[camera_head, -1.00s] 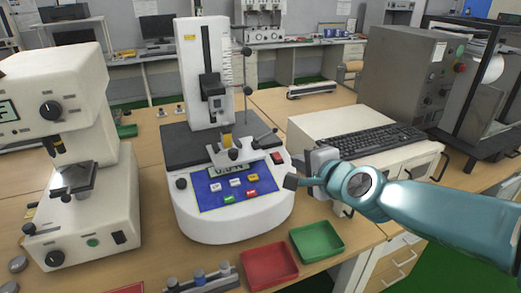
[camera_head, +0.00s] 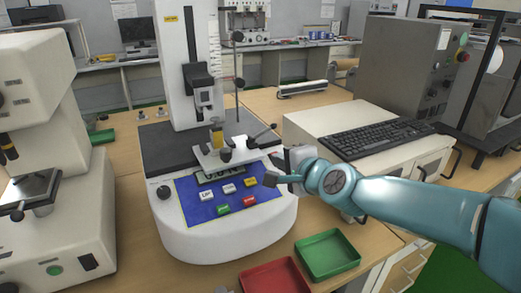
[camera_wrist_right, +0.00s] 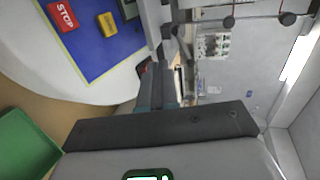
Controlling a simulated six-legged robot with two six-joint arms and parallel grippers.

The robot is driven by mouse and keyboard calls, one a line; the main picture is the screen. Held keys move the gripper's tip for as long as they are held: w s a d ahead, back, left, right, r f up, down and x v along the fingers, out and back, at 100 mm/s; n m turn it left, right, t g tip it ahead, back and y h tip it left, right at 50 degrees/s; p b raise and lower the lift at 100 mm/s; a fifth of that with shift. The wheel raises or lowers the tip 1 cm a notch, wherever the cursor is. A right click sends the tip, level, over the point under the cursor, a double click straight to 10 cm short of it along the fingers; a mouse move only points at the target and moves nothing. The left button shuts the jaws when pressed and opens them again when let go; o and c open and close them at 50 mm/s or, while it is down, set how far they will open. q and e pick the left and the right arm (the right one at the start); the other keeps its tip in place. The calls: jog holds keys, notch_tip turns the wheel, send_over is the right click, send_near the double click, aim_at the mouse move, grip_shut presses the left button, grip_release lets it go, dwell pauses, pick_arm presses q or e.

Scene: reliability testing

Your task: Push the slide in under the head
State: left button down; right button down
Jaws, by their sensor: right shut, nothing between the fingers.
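The white testing machine (camera_head: 228,235) stands on the bench with a tall column. Its dark head (camera_head: 203,98) hangs on the column's front. The pale slide (camera_head: 240,155) lies low on the dark bed, in front of and below the head. It carries a yellow block (camera_head: 217,138), dark knobs and a lever. My right gripper (camera_head: 273,180) is shut and empty at the panel's right side, just in front of the slide's right end. I cannot tell whether it touches anything. Its dark fingers (camera_wrist_right: 158,85) also show in the right wrist view. My left gripper is out of view.
A blue panel (camera_head: 225,195) with coloured buttons lies in front of the slide. A green tray (camera_head: 355,262) and a red tray (camera_head: 274,280) are at the front. A keyboard (camera_head: 378,138) is on the right cabinet. A second white instrument (camera_head: 65,240) stands left.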

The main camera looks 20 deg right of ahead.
send_near(257, 145)
jog(key=x, duration=0.4)
jog(key=shift+w+a+f+p, duration=0.1)
jog(key=shift+w+f+p, duration=0.2)
jog(key=shift+f, duration=0.05)
jog(key=shift+w, duration=0.9)
jog(key=shift+s, duration=0.1)
